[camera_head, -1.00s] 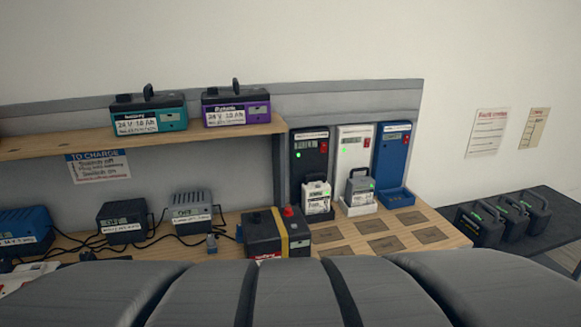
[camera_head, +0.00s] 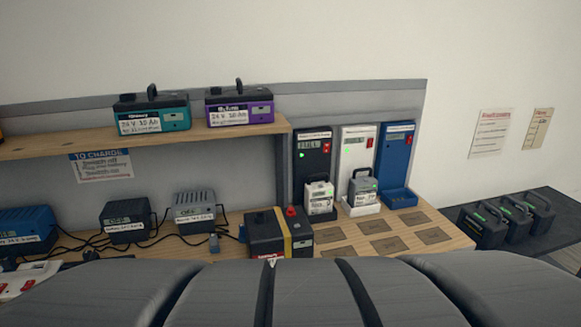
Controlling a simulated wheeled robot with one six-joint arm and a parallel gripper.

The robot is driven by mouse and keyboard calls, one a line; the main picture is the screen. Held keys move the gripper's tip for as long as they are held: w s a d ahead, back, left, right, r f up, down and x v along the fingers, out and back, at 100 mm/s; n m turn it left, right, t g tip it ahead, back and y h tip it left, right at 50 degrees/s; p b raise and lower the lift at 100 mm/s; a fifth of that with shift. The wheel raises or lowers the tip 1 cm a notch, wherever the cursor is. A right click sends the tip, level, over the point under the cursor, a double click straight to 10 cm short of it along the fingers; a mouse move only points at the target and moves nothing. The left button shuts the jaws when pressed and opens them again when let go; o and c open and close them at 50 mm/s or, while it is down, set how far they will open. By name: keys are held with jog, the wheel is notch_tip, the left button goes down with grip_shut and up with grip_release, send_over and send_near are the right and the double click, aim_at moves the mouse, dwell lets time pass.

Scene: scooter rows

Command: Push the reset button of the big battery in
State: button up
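The big battery (camera_head: 264,236) looks to be the black box with a yellow band that stands on the bench in the middle of the head view. A red button (camera_head: 291,211) sticks up from its top, toward the right end. The lower front of the box, with a red and white label, is partly hidden by a grey padded shape in the foreground. My gripper is not in view.
Chargers with cables (camera_head: 127,220) stand left on the wooden bench (camera_head: 440,232). Three upright charging docks (camera_head: 397,150) stand behind the battery's right side, two holding small batteries. Teal (camera_head: 152,113) and purple (camera_head: 239,106) batteries sit on the shelf above. The grey padded shape (camera_head: 310,290) fills the near edge.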

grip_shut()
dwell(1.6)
